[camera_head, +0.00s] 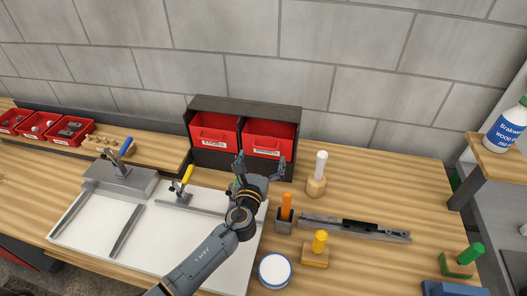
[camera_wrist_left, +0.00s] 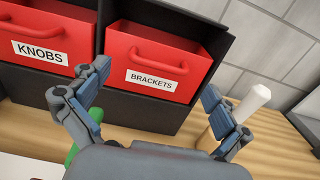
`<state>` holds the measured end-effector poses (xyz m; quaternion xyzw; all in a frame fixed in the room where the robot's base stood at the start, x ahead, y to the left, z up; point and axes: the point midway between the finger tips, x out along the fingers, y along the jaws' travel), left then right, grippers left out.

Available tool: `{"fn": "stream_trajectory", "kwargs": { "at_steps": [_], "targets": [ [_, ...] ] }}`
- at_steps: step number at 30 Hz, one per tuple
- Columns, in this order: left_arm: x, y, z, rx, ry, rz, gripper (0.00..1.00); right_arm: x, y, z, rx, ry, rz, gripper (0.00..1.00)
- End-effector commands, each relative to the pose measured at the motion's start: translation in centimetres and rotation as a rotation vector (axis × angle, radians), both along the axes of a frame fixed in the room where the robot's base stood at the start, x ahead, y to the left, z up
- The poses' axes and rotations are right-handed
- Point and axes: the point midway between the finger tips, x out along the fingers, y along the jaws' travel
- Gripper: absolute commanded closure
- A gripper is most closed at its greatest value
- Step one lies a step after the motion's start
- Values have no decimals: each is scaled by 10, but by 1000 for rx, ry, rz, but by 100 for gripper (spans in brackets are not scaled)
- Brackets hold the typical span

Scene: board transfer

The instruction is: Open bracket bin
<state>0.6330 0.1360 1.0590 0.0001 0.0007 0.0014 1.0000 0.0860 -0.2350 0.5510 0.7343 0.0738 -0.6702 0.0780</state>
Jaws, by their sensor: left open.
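The bracket bin (camera_head: 265,133) is the right one of two red bins in a dark cabinet (camera_head: 245,104) against the wall. In the left wrist view the bracket bin (camera_wrist_left: 146,51) has a red bar handle (camera_wrist_left: 158,64) across its front, above a white BRACKETS label (camera_wrist_left: 152,80). It sits in its slot and shows no clear pull-out. My left gripper (camera_head: 261,162) is open and empty in front of this bin. In the wrist view its fingers (camera_wrist_left: 155,84) are spread to either side of the label, and I see no contact with the handle. My right gripper is not in view.
The KNOBS bin (camera_head: 212,127) sits left of the bracket bin. A white-topped peg on a wooden base (camera_head: 317,176) stands right of the cabinet. A white board (camera_head: 165,235) with clamps is at left.

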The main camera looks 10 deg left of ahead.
Motion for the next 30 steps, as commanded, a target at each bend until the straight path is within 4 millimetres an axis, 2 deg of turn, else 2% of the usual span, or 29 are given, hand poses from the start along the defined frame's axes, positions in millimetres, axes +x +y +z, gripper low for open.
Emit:
{"fn": "stream_trajectory", "kwargs": {
  "at_steps": [1,6,16,27,30],
  "targets": [
    [8,0,1,1,-2,1,0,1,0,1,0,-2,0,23],
    [20,0,0,1,-1,1,0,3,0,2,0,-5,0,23],
    [23,0,0,0,-1,1,2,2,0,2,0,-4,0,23],
    [22,0,0,0,-1,1,77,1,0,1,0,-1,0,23],
    [22,0,0,0,-2,0,77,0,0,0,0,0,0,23]
  ]
}}
